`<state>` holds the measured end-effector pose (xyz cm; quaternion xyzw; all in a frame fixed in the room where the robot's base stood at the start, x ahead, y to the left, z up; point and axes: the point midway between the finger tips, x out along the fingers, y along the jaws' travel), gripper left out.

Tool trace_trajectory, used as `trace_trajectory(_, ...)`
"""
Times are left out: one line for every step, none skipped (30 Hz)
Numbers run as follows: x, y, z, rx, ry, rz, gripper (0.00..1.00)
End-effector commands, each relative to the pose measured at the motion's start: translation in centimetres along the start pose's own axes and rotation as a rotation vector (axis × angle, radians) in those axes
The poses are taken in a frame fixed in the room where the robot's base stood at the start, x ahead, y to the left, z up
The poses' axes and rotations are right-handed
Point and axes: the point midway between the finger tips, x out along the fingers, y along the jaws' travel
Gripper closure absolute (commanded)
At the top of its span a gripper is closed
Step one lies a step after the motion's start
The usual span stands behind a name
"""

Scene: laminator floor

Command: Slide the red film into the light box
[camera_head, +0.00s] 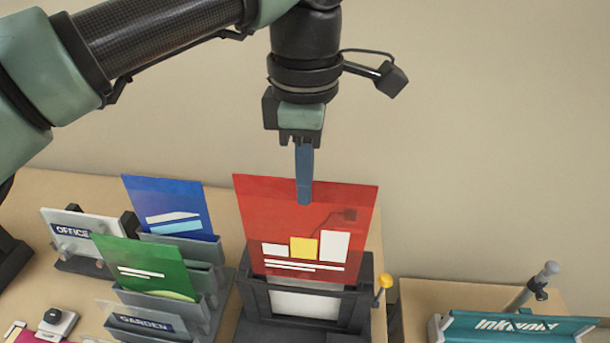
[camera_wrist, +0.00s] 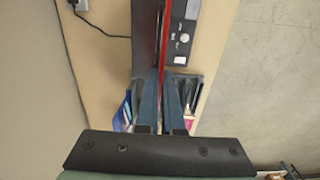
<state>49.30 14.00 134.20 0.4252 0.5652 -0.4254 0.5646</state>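The red film (camera_head: 305,225), with white and yellow blocks printed on it, stands nearly upright above the light box (camera_head: 305,305), a dark frame with a white panel. Its lower edge meets the top of the box's front frame; I cannot tell how far, if at all, it sits in the slot. My gripper (camera_head: 304,198) is shut on the film's upper edge, its blue fingers pointing down. In the wrist view, the fingertips (camera_wrist: 161,72) close on the film, seen edge-on as a thin red strip (camera_wrist: 166,30).
A yellow-knobbed lever (camera_head: 384,281) stands at the box's right. A teal INKWAY machine (camera_head: 515,325) is further right.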

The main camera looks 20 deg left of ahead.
Motion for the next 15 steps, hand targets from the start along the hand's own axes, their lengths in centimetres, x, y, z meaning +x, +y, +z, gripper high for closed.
trace_trajectory(0.3,0.0,0.0,0.0,0.0,0.0,1.0)
trace_trajectory(0.4,0.0,0.0,0.0,0.0,0.0,1.0)
trace_trajectory(0.5,0.0,0.0,0.0,0.0,0.0,1.0)
trace_trajectory(0.6,0.0,0.0,0.0,0.0,0.0,1.0)
trace_trajectory(0.7,0.0,0.0,0.0,0.0,0.0,1.0)
trace_trajectory(0.8,0.0,0.0,0.0,0.0,0.0,1.0)
trace_trajectory(0.9,0.0,0.0,0.0,0.0,0.0,1.0)
trace_trajectory(1.0,0.0,0.0,0.0,0.0,0.0,1.0)
trace_trajectory(1.1,0.0,0.0,0.0,0.0,0.0,1.0)
trace_trajectory(1.2,0.0,0.0,0.0,0.0,0.0,1.0)
trace_trajectory(1.3,0.0,0.0,0.0,0.0,0.0,1.0)
trace_trajectory(1.4,0.0,0.0,0.0,0.0,0.0,1.0)
trace_trajectory(1.5,0.0,0.0,0.0,0.0,0.0,1.0)
trace_trajectory(1.6,0.0,0.0,0.0,0.0,0.0,1.0)
trace_trajectory(1.7,0.0,0.0,0.0,0.0,0.001,1.0)
